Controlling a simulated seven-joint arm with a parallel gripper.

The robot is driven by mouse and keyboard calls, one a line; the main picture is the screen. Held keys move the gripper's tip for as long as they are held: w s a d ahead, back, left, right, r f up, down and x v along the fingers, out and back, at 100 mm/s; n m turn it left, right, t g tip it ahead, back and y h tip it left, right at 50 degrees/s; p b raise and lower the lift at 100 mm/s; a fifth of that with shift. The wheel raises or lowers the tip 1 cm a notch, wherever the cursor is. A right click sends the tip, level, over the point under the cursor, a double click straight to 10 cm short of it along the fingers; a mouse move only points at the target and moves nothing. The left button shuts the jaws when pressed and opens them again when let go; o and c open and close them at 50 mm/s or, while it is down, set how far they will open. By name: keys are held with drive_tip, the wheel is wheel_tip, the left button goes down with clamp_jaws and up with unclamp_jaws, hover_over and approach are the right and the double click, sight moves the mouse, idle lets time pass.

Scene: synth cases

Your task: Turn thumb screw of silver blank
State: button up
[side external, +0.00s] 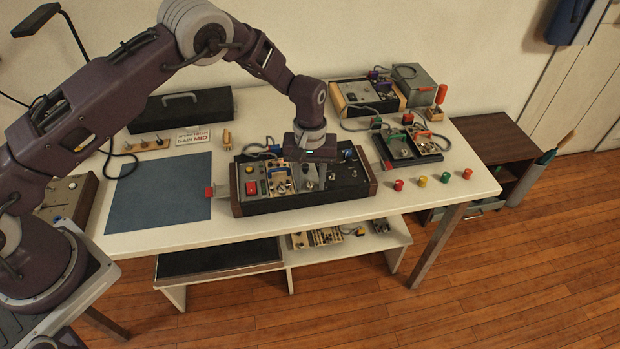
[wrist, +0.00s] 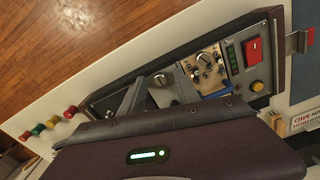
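The synth case (side external: 345,192), black with wooden end cheeks, lies on the table with several modules in it. The silver blank (side external: 309,173) is a plain grey panel near its middle, partly hidden under my gripper. A round screw-like head (side external: 308,185) shows near its front edge. In the wrist view the blank (wrist: 180,93) lies beside a tan module, with the round head (wrist: 160,80) clear of cover. My gripper (side external: 309,158) is right above the blank, pointing down. A grey finger (wrist: 128,100) shows in the wrist view; the finger gap and any contact are hidden.
A module with a red button (wrist: 252,49) and a tan module (wrist: 205,70) sit beside the blank. Red, yellow and green knobs (side external: 421,181) stand to the right. Other cases (side external: 370,95) and cables lie behind. A blue mat (side external: 160,195) at left is clear.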

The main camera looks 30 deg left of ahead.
wheel_tip(320, 180, up, 8)
drive_tip(key=shift+f, duration=0.25)
wheel_tip(320, 180, up, 15)
drive_tip(key=m+t, duration=0.1)
hover_over(310, 184)
drive_tip(key=s+a, duration=0.3)
drive_tip(key=s, duration=0.2)
drive_tip(key=s+a+r+m+t+h, duration=0.1)
drive_tip(key=s+a+r+m+t, duration=0.15)
drive_tip(key=s+r, duration=0.7)
drive_tip(key=s+a+r+m+t+y, duration=0.1)
drive_tip(key=s+a, duration=0.3)
drive_tip(key=s, duration=1.5)
drive_tip(key=shift+r+m+t, duration=0.2)
drive_tip(key=shift+m+t, duration=0.35)
drive_tip(key=shift+m, duration=0.3)
